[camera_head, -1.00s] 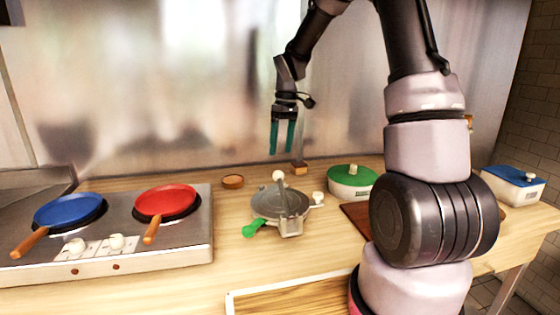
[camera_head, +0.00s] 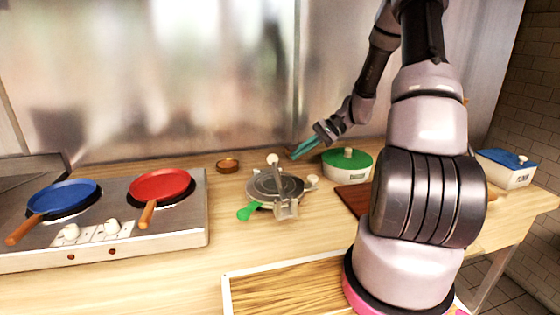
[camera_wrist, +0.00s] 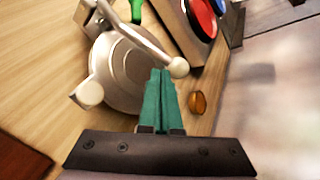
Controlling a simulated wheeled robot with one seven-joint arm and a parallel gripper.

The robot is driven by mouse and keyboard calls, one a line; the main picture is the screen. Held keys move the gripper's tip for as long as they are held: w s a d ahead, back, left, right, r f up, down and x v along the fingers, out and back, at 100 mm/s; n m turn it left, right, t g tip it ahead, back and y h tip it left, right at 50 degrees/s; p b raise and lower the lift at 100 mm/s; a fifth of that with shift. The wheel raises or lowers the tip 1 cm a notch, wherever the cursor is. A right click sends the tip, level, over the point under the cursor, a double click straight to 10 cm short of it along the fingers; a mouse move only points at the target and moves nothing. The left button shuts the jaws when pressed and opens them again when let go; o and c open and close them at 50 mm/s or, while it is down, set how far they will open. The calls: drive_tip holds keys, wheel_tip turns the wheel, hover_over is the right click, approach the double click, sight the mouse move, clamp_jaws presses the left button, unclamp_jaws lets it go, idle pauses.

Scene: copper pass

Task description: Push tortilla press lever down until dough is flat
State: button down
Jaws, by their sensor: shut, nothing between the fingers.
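The grey metal tortilla press (camera_head: 262,187) stands on the wooden counter, its round top plate seeming to lie flat. A rod with a pale ball knob (camera_head: 272,159) rises at its back; this knob (camera_wrist: 178,67) also shows in the wrist view. A green handle (camera_head: 246,212) sticks out front left. No dough can be seen. My gripper (camera_head: 293,152) is shut and empty, tilted toward the press from its back right. In the wrist view its teal fingertips (camera_wrist: 160,72) appear beside the ball knob and overlap the plate; I cannot tell whether they touch.
A stove with a blue pan (camera_head: 62,195) and a red pan (camera_head: 160,184) stands left. A green-lidded pot (camera_head: 347,161) stands right of my gripper, and a wooden tray (camera_head: 300,290) lies in front.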

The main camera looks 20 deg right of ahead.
drive_tip(key=w+d+f+m+t+y, duration=0.1)
drive_tip(key=w+d+m+t+y, duration=0.1)
drive_tip(key=d+m+t, duration=0.3)
drive_tip(key=shift+m+g, duration=0.4)
drive_tip(key=shift+g, duration=0.1)
drive_tip(key=x, duration=1.1)
drive_tip(key=shift+s, duration=0.3)
drive_tip(key=shift+s+r, duration=0.35)
drive_tip(key=shift+r, duration=0.4)
